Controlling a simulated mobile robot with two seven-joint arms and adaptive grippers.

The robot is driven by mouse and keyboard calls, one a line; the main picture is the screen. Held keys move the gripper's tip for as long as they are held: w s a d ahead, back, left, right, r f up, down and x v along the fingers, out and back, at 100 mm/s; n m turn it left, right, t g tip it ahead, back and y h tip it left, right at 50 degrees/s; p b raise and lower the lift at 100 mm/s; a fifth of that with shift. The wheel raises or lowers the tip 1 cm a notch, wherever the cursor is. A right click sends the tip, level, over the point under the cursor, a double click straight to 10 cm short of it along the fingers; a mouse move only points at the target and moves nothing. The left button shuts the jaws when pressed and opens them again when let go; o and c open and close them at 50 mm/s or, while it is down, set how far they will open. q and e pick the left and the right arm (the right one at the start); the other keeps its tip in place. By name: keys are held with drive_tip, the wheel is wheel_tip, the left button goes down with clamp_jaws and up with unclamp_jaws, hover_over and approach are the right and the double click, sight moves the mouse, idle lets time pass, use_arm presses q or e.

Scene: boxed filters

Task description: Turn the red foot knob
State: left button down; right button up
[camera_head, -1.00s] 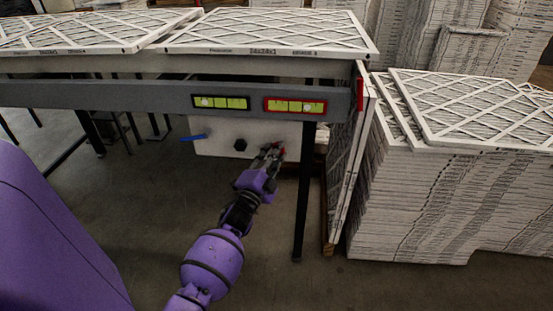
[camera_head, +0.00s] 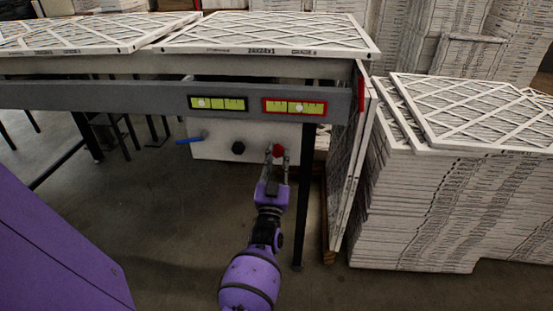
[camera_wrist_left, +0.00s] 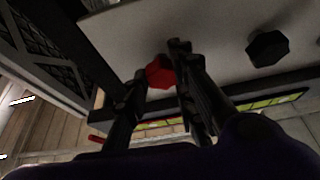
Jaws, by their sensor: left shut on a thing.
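The red foot knob (camera_head: 279,151) sits at the right of a pale panel under the grey beam. My left gripper (camera_head: 278,156) reaches it from below, one finger on each side, shut on it. In the left wrist view the red knob (camera_wrist_left: 159,72) shows between the two dark fingers (camera_wrist_left: 158,66), partly covered by them. My right gripper is not in view.
A black knob (camera_head: 238,148) and a blue lever (camera_head: 189,140) are on the same panel (camera_head: 215,130). Above are a black-framed gauge (camera_head: 217,104) and a red-framed gauge (camera_head: 294,107). A black table leg (camera_head: 302,210) and stacked filters (camera_head: 420,215) stand to the right.

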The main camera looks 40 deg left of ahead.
use_arm(q)
drive_tip(key=n, duration=0.1)
drive_tip(key=n+g+y, duration=0.1)
drive_tip(key=n, duration=0.1)
drive_tip(key=d+n+y, duration=0.1)
drive_tip(key=n, duration=0.1)
drive_tip(key=shift+w+f+g+p, duration=0.1)
drive_tip(key=shift+w+g+p, duration=0.15)
drive_tip(key=shift+g+p, duration=0.15)
drive_tip(key=n+g, duration=0.1)
drive_tip(key=n, duration=0.1)
drive_tip(key=n+y+p, duration=0.1)
drive_tip(key=n, duration=0.1)
drive_tip(key=shift+w+d+r+n+g+y, duration=0.1)
drive_tip(key=shift+d+r+n+g+y, duration=0.1)
drive_tip(key=shift+n+g+y, duration=0.15)
drive_tip(key=shift+n+g, duration=0.25)
drive_tip(key=shift+n, duration=0.2)
drive_tip(key=shift+r, duration=0.1)
drive_tip(key=shift+a, duration=0.1)
drive_tip(key=c, duration=1.6)
unclamp_jaws()
